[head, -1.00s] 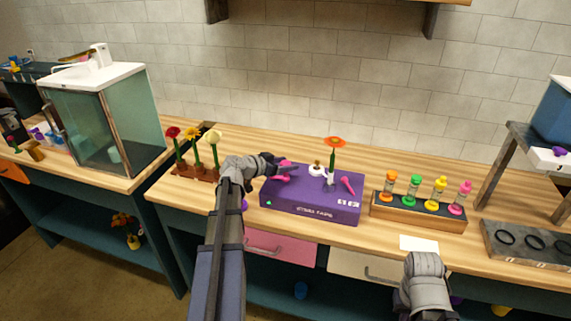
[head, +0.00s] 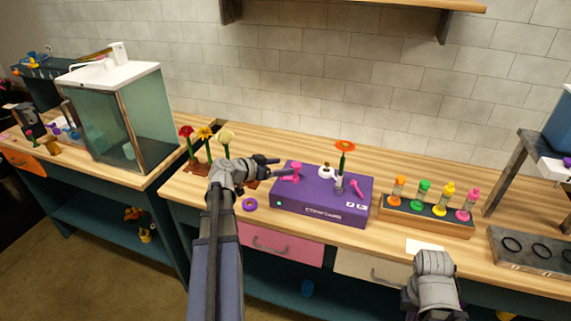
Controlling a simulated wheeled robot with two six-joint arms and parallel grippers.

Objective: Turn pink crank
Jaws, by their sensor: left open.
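The pink crank (head: 296,171) stands at the left end of the top of a purple box (head: 318,207). My left gripper (head: 277,168) is open, just left of the crank, with its fingers pointing right toward it. I cannot tell whether the fingers touch the crank. A second pink part (head: 356,188) sticks up on the right of the box, beside a stem with an orange flower (head: 344,147). My right arm shows at the bottom right, but its fingertips are hard to make out.
A wooden rack (head: 425,216) with several coloured vials stands right of the box. Red, yellow and cream flowers (head: 205,134) stand behind my left gripper. A purple ring (head: 250,204) lies on the bench left of the box. A glass tank (head: 120,120) stands farther left.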

